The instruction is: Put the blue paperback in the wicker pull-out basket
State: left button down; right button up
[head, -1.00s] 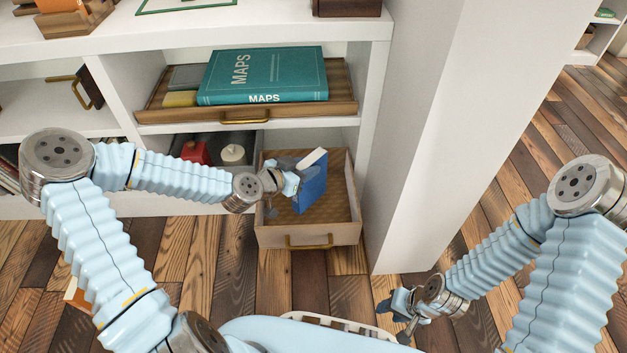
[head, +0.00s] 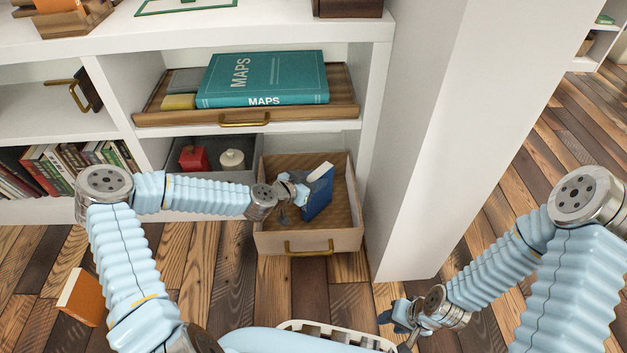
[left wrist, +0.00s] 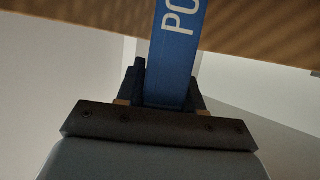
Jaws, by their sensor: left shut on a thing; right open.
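The blue paperback (head: 318,196) is upright and slightly tilted inside the wicker pull-out basket (head: 346,237), which is pulled out at the bottom of the shelf. My left gripper (head: 300,192) is shut on the book from its left side. In the left wrist view the book's blue spine (left wrist: 178,50) with white letters stands between the fingers. Whether the book's lower edge touches the basket floor I cannot tell. My right gripper (head: 402,322) is open and empty, low at the front over the floor, away from the basket.
A grey bin (head: 246,176) with a red item (head: 193,158) and a pale lidded pot (head: 231,159) stands left of the basket. Above is a wooden tray (head: 170,117) with a teal MAPS book (head: 265,78). A white panel (head: 425,130) rises to the right.

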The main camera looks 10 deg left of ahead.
pick_arm(q)
jog(key=shift+f, duration=0.25)
jog(key=c, duration=0.7)
grip_release()
jog(key=shift+r, duration=0.1)
jog(key=shift+s+a+r, duration=0.15)
jog(key=shift+s+r, duration=0.15)
jog(key=shift+r, duration=0.05)
jog(key=p+v, duration=0.2)
jog(key=v, duration=0.9)
jog(key=shift+s+a, duration=0.1)
